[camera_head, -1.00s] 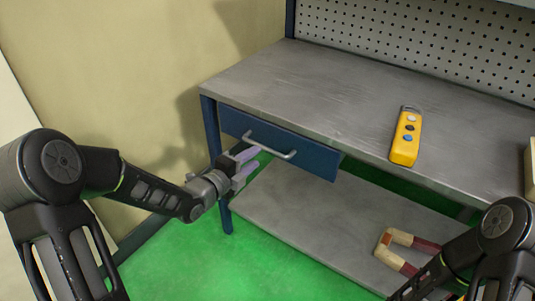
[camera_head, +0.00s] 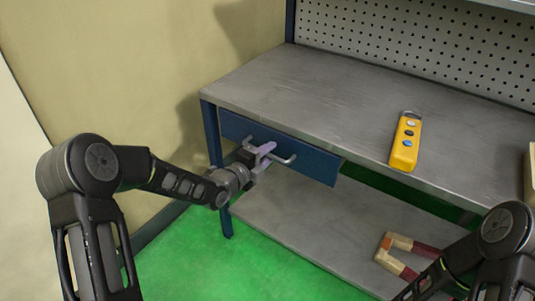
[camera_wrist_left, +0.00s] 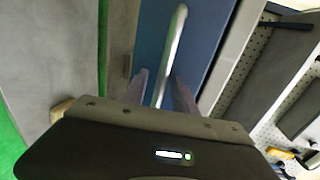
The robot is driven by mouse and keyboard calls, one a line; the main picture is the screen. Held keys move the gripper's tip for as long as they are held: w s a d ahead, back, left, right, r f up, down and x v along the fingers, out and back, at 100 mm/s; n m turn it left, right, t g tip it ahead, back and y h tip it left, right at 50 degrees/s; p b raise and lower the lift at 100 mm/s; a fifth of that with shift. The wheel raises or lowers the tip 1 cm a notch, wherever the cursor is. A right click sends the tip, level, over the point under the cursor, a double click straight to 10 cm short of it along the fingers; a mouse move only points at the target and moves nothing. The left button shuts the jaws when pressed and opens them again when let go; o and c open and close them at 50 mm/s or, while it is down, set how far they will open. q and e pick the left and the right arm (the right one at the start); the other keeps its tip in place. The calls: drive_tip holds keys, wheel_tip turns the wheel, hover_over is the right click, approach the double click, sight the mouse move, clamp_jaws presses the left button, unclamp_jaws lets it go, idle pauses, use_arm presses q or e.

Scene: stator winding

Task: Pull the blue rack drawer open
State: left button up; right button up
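The blue drawer (camera_head: 312,160) sits under the left part of the grey workbench top and looks closed. Its silver bar handle (camera_head: 284,158) runs along the front. My left gripper (camera_head: 266,153) is at the handle's left-middle part, with its pale purple fingers pointing at the drawer. In the left wrist view the handle (camera_wrist_left: 170,60) runs between the two fingers (camera_wrist_left: 161,92), with a gap visible on each side, so the gripper is open around it. My right arm shows at the lower right; its gripper is out of the picture.
A yellow remote with buttons (camera_head: 405,143) lies on the workbench top (camera_head: 320,95). A red and cream U-shaped magnet (camera_head: 400,243) lies on the lower shelf (camera_head: 310,225). A perforated panel (camera_head: 420,45) stands behind. Green floor is clear in front.

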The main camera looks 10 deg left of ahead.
use_arm(q)
drive_tip(key=shift+c, duration=0.5)
clamp_jaws()
idle(0.9)
